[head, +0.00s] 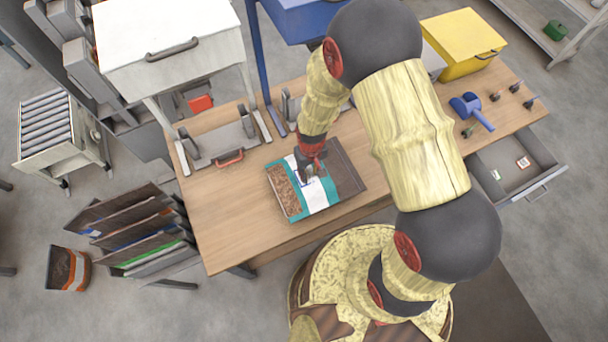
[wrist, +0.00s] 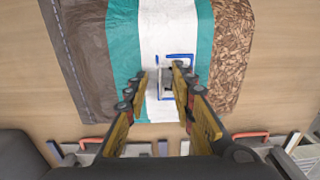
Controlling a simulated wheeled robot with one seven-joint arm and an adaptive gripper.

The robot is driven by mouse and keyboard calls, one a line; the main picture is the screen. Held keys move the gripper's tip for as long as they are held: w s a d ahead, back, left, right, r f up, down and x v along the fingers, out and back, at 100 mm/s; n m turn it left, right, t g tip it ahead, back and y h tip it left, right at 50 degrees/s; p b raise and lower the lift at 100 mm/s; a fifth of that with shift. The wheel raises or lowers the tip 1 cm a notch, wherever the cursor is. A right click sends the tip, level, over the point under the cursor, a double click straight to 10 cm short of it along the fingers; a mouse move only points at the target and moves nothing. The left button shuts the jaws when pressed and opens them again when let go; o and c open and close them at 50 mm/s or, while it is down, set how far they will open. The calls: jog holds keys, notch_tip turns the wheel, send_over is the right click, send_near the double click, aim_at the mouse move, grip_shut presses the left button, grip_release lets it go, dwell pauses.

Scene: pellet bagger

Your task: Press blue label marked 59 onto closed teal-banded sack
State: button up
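The closed sack (head: 316,198) lies flat on the bench, with teal bands beside a white band, a brown wood-pellet picture panel and a dark plain end. It fills the upper part of the wrist view (wrist: 125,60). A blue-edged rectangle (wrist: 176,56) shows on the white band, with a pale patch and a dark mark inside. I cannot read a number or tell whether this is the label or a printed frame. My gripper (head: 308,172) is low over the white band. In the wrist view its fingertips (wrist: 160,76) stand apart, near the rectangle; contact is unclear.
An open drawer (head: 535,190) at the right holds two small labels. A blue scoop (head: 472,108) and small dark knobs stand on the bench's right. A clamp-like fixture with a red handle (head: 229,158) lies left of the sack. Bare bench (head: 225,220) is left of it.

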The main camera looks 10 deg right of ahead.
notch_tip(320, 180, up, 12)
dwell(0.7)
dwell(0.4)
jog(key=shift+s, duration=0.1)
jog(key=s+d+r+m+t+b, duration=0.1)
jog(key=s+d+r+t+b, duration=0.1)
jog(key=r, duration=0.4)
jog(key=s+d+r+m+t+b, duration=0.1)
jog(key=s+d+r+b, duration=0.3)
jog(key=s+r+b, duration=0.2)
jog(key=s+d+r+m+t+b, duration=0.1)
jog(key=s+d+r+t+b, duration=0.1)
jog(key=s+d+r+b, duration=0.2)
notch_tip(320, 180, up, 2)
jog(key=shift+r+t+b, duration=0.15)
jog(key=shift+t+b, duration=0.15)
jog(key=shift+b, duration=0.5)
